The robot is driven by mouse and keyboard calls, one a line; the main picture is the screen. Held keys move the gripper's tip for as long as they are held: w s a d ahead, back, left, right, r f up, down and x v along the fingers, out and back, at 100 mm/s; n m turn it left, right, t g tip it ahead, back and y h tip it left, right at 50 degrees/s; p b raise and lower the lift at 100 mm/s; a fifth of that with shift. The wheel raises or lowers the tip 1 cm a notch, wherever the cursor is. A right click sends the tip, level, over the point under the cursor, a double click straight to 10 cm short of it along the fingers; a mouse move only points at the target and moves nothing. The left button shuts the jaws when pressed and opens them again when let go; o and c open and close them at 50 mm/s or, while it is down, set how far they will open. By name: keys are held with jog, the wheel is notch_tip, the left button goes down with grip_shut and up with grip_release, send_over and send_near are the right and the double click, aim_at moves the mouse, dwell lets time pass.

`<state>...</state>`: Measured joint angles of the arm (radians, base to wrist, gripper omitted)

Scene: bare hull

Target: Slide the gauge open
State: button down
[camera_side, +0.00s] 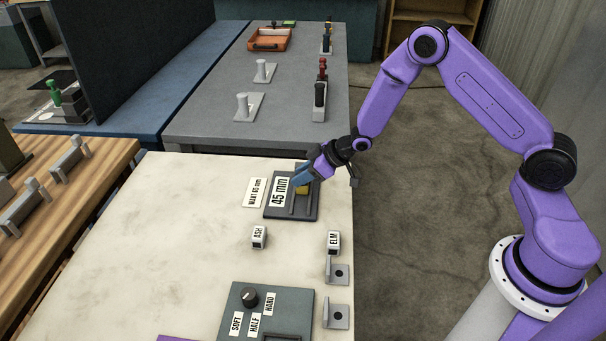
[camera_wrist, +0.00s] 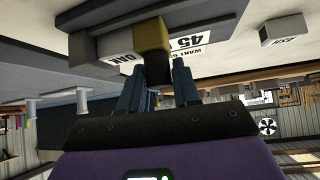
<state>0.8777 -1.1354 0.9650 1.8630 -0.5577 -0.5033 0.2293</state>
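The gauge (camera_side: 272,210) is a dark flat plate near the far right of the pale table. Its face reads 45 mm (camera_side: 280,193). A yellow sliding jaw (camera_side: 301,190) sits on it; in the wrist view the yellow jaw (camera_wrist: 152,36) has a dark part below it. A white block labelled OAK (camera_wrist: 119,44) is beside the yellow jaw. My gripper (camera_side: 298,180) is at the gauge. In the wrist view the blue fingertips of my gripper (camera_wrist: 157,68) stand on either side of the dark part. Whether they press on it is unclear.
A card (camera_side: 255,192) reading WANT 65 mm lies left of the gauge. Blocks labelled ASH (camera_side: 259,237) and ELM (camera_side: 333,242) stand nearer, with metal brackets (camera_side: 337,272) and a knob panel (camera_side: 240,300) beyond them towards the front. The table's left part is clear.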

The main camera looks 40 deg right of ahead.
jog(key=shift+s+a, duration=1.65)
jog(key=shift+s, duration=0.05)
jog(key=c, duration=0.9)
grip_release()
jog(key=v, duration=1.7)
jog(key=shift+d, duration=0.15)
jog(key=shift+s+r, duration=0.15)
jog(key=shift+s, duration=0.05)
